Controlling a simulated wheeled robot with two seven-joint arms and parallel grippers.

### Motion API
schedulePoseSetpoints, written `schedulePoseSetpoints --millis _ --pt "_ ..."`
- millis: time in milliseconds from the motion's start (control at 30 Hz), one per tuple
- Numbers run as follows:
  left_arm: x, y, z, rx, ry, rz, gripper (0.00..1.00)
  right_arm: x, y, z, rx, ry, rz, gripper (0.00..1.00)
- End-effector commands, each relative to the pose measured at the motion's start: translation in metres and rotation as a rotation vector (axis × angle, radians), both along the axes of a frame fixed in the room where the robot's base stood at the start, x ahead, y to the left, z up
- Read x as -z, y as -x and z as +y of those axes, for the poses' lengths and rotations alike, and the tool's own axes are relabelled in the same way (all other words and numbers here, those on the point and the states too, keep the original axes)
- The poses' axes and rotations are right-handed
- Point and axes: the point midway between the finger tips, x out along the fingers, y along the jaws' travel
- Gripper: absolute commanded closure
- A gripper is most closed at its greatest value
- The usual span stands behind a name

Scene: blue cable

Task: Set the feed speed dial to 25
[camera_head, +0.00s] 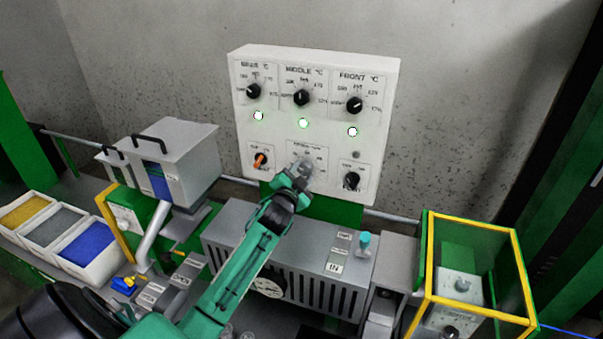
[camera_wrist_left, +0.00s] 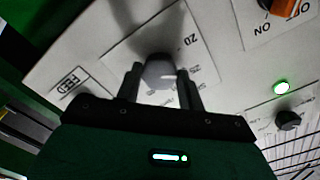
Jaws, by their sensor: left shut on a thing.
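The feed speed dial (camera_wrist_left: 159,70) is a grey knob with a pale pointer mark on a light plate in the left wrist view. The plate reads "FEED", and a "20" shows near the dial; other scale marks are partly hidden by my fingers, so I cannot read the setting. My left gripper (camera_wrist_left: 158,78) is shut on the dial, one finger on each side. In the head view my left gripper (camera_head: 301,174) reaches the lower middle of the white control panel (camera_head: 283,58) and hides part of the dial's plate. My right gripper is not in view.
An orange switch (camera_head: 260,160) is left of my gripper and a black knob (camera_head: 352,180) right. Three black temperature knobs, including the middle one (camera_head: 301,97), sit above lit lamps. A grey hopper (camera_head: 180,150) stands left; a yellow-framed guard (camera_head: 472,225) stands right.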

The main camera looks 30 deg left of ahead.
Motion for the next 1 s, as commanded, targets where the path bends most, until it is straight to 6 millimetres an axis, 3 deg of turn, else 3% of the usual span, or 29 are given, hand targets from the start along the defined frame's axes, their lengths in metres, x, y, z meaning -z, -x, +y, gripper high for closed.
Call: schedulePoseSetpoints --millis 300,767,800,900,1000 --pt "-0.0001 0.0 -0.0001 0.0 -0.099 0.024 0.84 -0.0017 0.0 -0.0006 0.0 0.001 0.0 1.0" --pt "0.0001 0.0 -0.0002 0.0 -0.112 0.027 0.84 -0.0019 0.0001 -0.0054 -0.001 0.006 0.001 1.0" --pt "0.0001 0.0 -0.0002 0.0 -0.112 0.027 0.59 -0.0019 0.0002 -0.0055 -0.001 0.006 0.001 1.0" --pt "0.0001 0.0 -0.0002 0.0 -0.111 0.027 0.4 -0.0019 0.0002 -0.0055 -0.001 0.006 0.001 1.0" --pt "0.0001 0.0 -0.0002 0.0 -0.111 0.027 0.39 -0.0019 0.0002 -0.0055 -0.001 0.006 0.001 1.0"
